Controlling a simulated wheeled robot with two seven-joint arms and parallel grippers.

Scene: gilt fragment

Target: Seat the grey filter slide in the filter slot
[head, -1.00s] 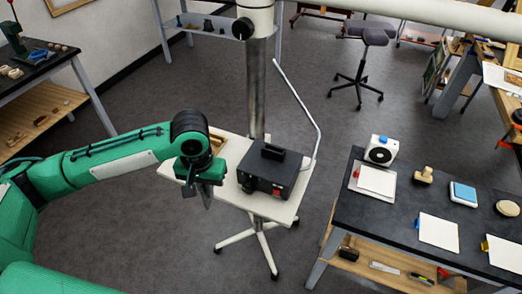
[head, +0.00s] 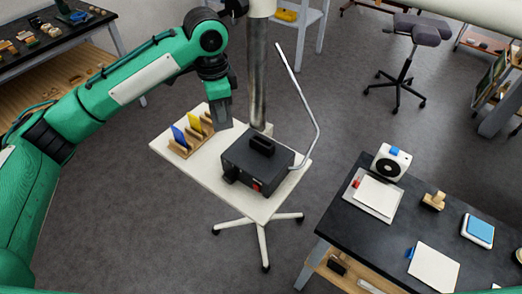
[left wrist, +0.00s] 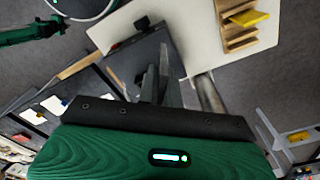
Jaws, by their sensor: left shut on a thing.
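My left gripper (head: 222,100) is shut on a thin grey piece, the grey filter slide (head: 224,118). It holds the slide upright above the far edge of the white table, behind and left of the black box. In the left wrist view the slide (left wrist: 164,60) shows nearly edge-on between the fingers, which partly hide it. The black box (head: 258,165) stands on the table with a handle on top and a red spot on its front. I cannot make out the filter slot. My right gripper is not in view.
A wooden rack (head: 191,143) with a blue slide (head: 180,137) and a yellow slide (head: 195,122) stands left of the box on the white table (head: 232,199). A bent grey rod (head: 304,95) rises right of the box. A dark workbench (head: 340,222) stands at the right.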

